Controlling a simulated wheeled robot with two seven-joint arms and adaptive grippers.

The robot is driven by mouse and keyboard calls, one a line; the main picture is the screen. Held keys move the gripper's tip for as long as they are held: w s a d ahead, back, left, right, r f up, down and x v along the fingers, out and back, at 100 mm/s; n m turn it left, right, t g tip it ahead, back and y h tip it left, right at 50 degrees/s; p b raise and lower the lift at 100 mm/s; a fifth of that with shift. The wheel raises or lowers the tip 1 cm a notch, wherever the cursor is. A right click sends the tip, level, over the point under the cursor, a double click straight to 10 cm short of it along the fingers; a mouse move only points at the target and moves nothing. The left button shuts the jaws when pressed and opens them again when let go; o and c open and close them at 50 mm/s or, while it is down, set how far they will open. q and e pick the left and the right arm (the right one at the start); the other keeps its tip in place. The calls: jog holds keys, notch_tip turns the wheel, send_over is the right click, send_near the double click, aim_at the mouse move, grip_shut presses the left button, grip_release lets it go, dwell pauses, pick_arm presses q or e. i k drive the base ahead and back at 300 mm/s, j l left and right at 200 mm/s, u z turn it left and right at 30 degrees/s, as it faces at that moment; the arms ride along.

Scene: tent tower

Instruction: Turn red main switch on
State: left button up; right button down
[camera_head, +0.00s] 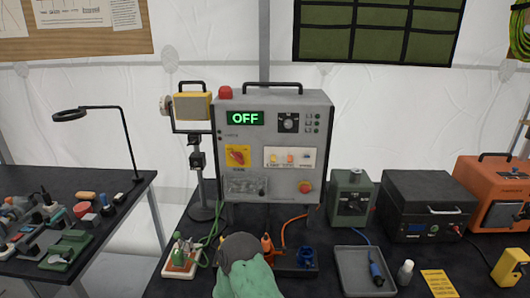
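The grey control box (272,112) stands upright on the dark table in the middle of the head view. Its display (244,118) reads OFF in green letters. The red main switch (238,156) is a red rotary knob on a yellow plate, at the left of the box's front. Its knob looks tilted, and its label is too small to read surely. Neither of my grippers shows in the head view.
A rounded green and dark shape (246,266) rises at the bottom middle, below the box; I cannot tell what it is. A grey tray (347,270) lies to the right. A yellow lamp-like device (192,106) stands left of the box.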

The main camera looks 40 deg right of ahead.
aim_at(237, 157)
jog(key=z, duration=1.6)
jog(key=j+u, duration=0.2)
jog(key=k+l, duration=0.05)
jog(key=l, duration=0.05)
